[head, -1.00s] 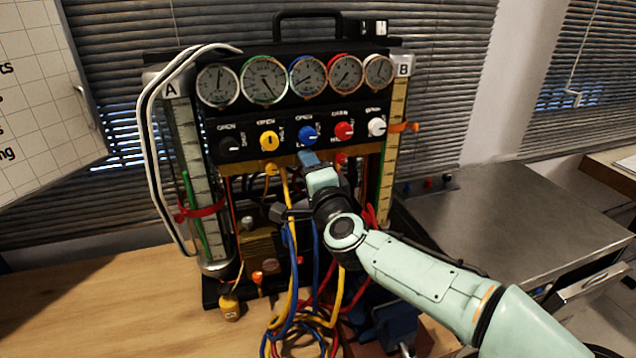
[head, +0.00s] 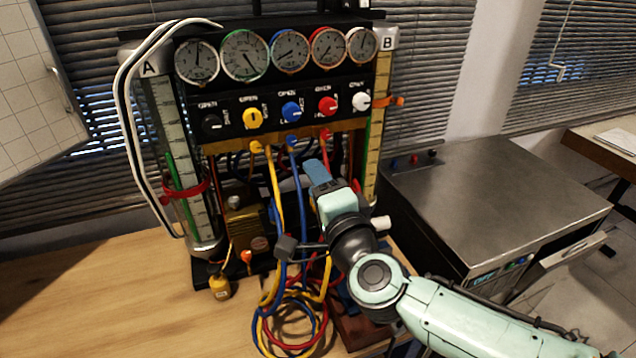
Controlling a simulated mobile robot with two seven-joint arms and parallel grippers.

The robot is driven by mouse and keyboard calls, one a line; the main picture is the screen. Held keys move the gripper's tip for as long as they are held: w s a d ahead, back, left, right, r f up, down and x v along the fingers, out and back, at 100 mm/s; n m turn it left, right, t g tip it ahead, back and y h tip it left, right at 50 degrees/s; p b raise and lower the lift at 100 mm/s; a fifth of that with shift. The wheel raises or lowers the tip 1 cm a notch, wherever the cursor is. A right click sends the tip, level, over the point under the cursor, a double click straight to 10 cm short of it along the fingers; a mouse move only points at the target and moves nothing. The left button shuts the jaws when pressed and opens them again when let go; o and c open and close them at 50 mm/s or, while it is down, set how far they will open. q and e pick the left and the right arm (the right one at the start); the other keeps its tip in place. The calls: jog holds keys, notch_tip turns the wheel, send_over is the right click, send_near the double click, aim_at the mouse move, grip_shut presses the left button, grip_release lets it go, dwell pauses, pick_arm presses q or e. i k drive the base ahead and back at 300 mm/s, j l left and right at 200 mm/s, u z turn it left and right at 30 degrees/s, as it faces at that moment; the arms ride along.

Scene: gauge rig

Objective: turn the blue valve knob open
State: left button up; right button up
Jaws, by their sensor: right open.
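The blue valve knob (head: 291,111) is the middle one in a row of knobs on the black panel of the gauge rig. It has a pale pointer mark, and nothing covers it. My right gripper (head: 317,172) is below and slightly right of the knob, in front of the hoses, apart from the panel. Its jaws are open and I see nothing between them. My left gripper is not in view.
A black knob (head: 212,122), a yellow knob (head: 252,118), a red knob (head: 327,105) and a white knob (head: 361,101) flank the blue one. Hoses (head: 276,200) hang below the panel and coil on the wooden table (head: 110,300). A steel cabinet (head: 490,200) stands at the right.

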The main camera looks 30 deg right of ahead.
aim_at(292, 111)
jog(key=k+j, duration=0.15)
jog(key=k, duration=0.35)
jog(key=k+j, duration=0.2)
jog(key=k, duration=0.25)
